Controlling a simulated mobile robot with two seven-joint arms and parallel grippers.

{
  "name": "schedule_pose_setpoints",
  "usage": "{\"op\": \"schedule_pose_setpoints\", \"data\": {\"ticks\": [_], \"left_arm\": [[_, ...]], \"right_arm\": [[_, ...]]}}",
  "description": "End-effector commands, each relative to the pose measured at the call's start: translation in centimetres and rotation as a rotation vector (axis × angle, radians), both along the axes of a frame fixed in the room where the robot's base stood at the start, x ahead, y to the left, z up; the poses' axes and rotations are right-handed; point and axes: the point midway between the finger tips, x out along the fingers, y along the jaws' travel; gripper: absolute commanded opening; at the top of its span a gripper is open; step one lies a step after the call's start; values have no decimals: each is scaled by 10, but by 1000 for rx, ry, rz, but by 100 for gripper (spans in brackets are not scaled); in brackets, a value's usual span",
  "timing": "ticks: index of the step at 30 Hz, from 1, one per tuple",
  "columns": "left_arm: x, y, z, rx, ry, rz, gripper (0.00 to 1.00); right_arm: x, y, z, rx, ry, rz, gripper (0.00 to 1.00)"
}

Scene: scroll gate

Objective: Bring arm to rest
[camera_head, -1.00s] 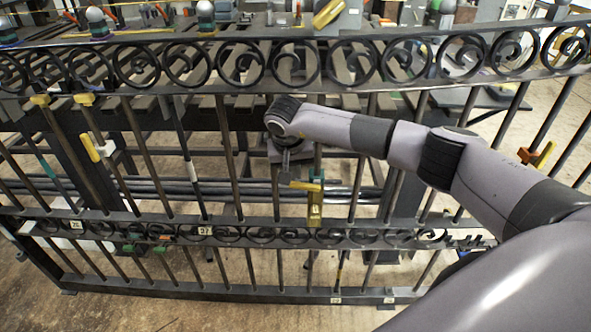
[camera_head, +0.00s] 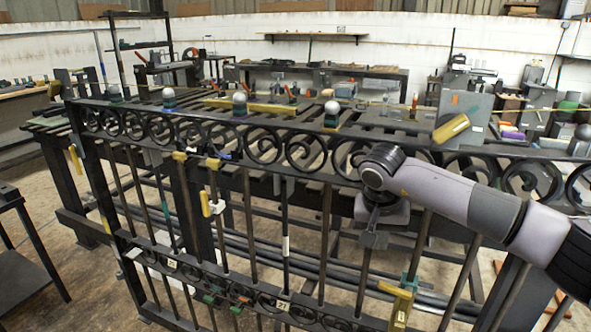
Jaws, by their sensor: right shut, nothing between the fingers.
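My right arm comes in from the right, grey with dark joint bands, and reaches across the upper part of the black scroll gate (camera_head: 285,190). Its wrist is bent downward. My right gripper (camera_head: 373,243) points down in front of the gate bars, below the scroll row. It is shut and holds nothing. A yellow clamp piece (camera_head: 402,305) is lower and slightly right of it, apart from the fingers in the picture. My left gripper is not in view.
The gate leans by a slatted work table (camera_head: 290,130). A dark side table (camera_head: 25,255) is at the left. Benches with tools line the white back wall.

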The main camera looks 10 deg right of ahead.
Motion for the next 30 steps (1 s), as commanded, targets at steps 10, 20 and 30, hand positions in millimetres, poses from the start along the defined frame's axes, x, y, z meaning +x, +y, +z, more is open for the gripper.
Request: {"op": "schedule_pose_setpoints", "data": {"ticks": [10,20,30], "left_arm": [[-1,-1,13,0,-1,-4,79],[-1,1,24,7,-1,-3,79],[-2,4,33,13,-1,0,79]], "right_arm": [[-74,157,-72,681,232,-180,0],[-149,277,-33,1417,765,-795,0],[-141,263,11,1828,1531,-1744,0]]}}
